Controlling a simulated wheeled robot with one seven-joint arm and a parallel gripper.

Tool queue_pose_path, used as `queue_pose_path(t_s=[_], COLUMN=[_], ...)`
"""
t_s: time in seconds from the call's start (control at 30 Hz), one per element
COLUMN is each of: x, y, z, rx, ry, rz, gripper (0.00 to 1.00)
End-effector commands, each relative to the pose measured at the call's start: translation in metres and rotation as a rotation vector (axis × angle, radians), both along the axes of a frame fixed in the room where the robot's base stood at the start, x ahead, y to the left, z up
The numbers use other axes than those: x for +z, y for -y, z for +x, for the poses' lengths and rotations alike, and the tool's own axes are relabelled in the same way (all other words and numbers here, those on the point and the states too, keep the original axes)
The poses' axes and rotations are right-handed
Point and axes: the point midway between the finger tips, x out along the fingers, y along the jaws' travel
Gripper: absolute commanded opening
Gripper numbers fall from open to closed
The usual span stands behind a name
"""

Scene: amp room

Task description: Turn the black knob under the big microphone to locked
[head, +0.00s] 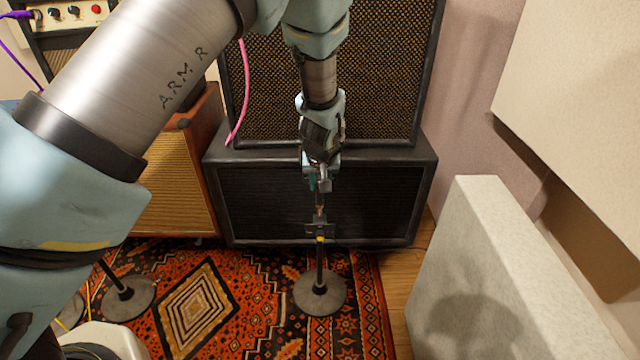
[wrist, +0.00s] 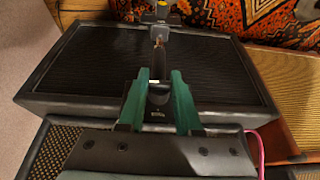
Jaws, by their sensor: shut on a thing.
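A microphone stand rises from a round grey base (head: 320,293) on the rug, in front of the black cabinet. Near its top is a black bracket (head: 319,229) with a yellow mark, also at the top of the wrist view (wrist: 160,18). My gripper (head: 320,190) points down just above this bracket. In the wrist view its green fingers (wrist: 158,82) stand on either side of a dark cylindrical piece (wrist: 158,96), shut on it. A thin dark shaft (wrist: 159,60) with a copper-coloured end runs from there toward the bracket. I cannot tell whether the held piece is the black knob; no lock marking is readable.
A large speaker (head: 385,70) stands on the low black cabinet (head: 395,195) close behind my gripper. A pale panel (head: 480,250) stands on the right. A brown amplifier (head: 175,195) and another stand base (head: 130,297) are on the left. A pink cable (head: 245,90) hangs behind my arm.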

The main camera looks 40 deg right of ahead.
Motion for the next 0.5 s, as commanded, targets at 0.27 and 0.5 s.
queue_pose_path(t_s=[0.27, 0.5], x=[-0.0009, -0.0008], y=[0.0000, 0.0000], z=[0.0001, 0.0000], rx=[-0.001, -0.001], ry=[0.001, 0.000], rz=[0.001, 0.000], gripper=[0.00, 0.56])
